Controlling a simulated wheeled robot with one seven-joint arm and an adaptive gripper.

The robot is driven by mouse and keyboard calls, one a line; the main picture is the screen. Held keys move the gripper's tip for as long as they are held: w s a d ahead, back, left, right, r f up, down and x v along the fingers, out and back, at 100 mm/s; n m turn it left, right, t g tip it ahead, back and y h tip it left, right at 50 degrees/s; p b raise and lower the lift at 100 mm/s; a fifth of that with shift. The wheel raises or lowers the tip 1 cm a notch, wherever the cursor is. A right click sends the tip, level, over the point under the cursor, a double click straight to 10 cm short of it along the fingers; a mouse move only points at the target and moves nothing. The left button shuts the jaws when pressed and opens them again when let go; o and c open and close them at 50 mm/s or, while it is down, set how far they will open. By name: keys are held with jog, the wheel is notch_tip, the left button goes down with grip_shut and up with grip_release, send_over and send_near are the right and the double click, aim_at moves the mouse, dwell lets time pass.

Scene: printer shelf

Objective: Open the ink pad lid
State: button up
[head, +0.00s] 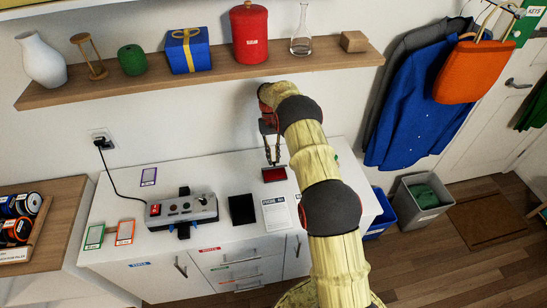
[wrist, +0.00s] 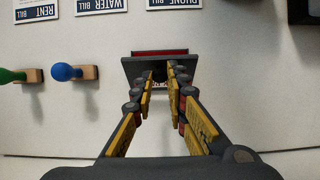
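The ink pad (head: 274,175) lies on the white cabinet top near the wall, with a red face and a dark edge. In the wrist view a dark plate, which looks like its lid (wrist: 133,69), is nearest me. A red strip of the pad (wrist: 160,53) shows beyond it. The lid seems raised from the pad, but its exact angle is hard to tell. My gripper (wrist: 161,72) points down at the pad, its fingertips over the lid's middle with a narrow gap between them. The fingers hide the lid's centre, and any contact is unclear. It also shows in the head view (head: 272,162).
Two stamps with a green handle (wrist: 12,75) and a blue handle (wrist: 66,72) lie left in the wrist view. A phone bill (head: 278,213) and a dark square (head: 242,209) lie in front of the pad. A wall shelf (head: 200,82) hangs above.

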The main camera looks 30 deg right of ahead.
jog(key=o, duration=0.5)
jog(key=shift+s, duration=0.2)
